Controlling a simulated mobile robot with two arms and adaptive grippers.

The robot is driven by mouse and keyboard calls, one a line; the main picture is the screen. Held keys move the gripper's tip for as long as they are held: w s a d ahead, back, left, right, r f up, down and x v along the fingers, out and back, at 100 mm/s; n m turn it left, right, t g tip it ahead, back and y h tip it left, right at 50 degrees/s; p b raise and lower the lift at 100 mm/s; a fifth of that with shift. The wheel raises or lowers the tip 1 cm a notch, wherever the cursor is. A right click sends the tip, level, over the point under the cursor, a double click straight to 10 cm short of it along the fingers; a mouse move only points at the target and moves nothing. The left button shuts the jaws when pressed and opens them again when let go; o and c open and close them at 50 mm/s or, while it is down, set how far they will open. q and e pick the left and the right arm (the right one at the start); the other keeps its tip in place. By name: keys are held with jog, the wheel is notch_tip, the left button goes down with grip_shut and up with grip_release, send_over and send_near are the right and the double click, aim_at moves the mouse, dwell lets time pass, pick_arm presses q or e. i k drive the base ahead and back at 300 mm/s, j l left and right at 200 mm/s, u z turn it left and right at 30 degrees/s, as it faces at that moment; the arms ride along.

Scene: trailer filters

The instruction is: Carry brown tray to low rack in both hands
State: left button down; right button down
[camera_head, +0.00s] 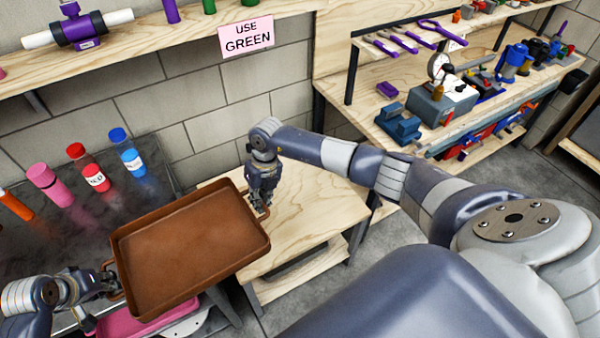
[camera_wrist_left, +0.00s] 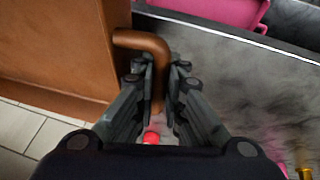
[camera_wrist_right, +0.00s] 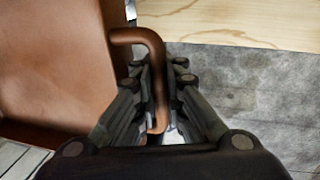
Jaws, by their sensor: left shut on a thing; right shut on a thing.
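The brown tray (camera_head: 190,250) is a shallow rectangular pan, empty, held in the air and slanted in the head view. My left gripper (camera_head: 112,283) is shut on the tray's left handle, and the left wrist view shows this bent brown handle (camera_wrist_left: 150,45) between the fingers. My right gripper (camera_head: 262,205) is shut on the opposite handle, which shows between the fingers in the right wrist view (camera_wrist_right: 150,40). A low wooden rack (camera_head: 305,215) with a lower shelf stands behind and to the right of the tray. The tray overlaps the rack's left part in the picture.
A dark bench top (camera_head: 75,200) at the left holds several coloured bottles, including a blue one (camera_head: 127,155). A pink bin (camera_head: 140,322) shows below the tray. A sign (camera_head: 246,37) reads "USE GREEN". A cluttered wooden workbench (camera_head: 360,98) stands at the right. The rack's visible top is bare.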

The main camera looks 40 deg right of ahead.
aim_at(280, 198)
jog(key=i+l, duration=0.1)
jog(key=l, duration=0.65)
jog(key=i+l+z, duration=0.1)
jog(key=l, duration=0.3)
jog(key=i+l, duration=0.15)
jog(key=l, duration=0.2)
jog(key=i+l, duration=0.15)
jog(key=i, duration=0.15)
jog(key=z, duration=0.05)
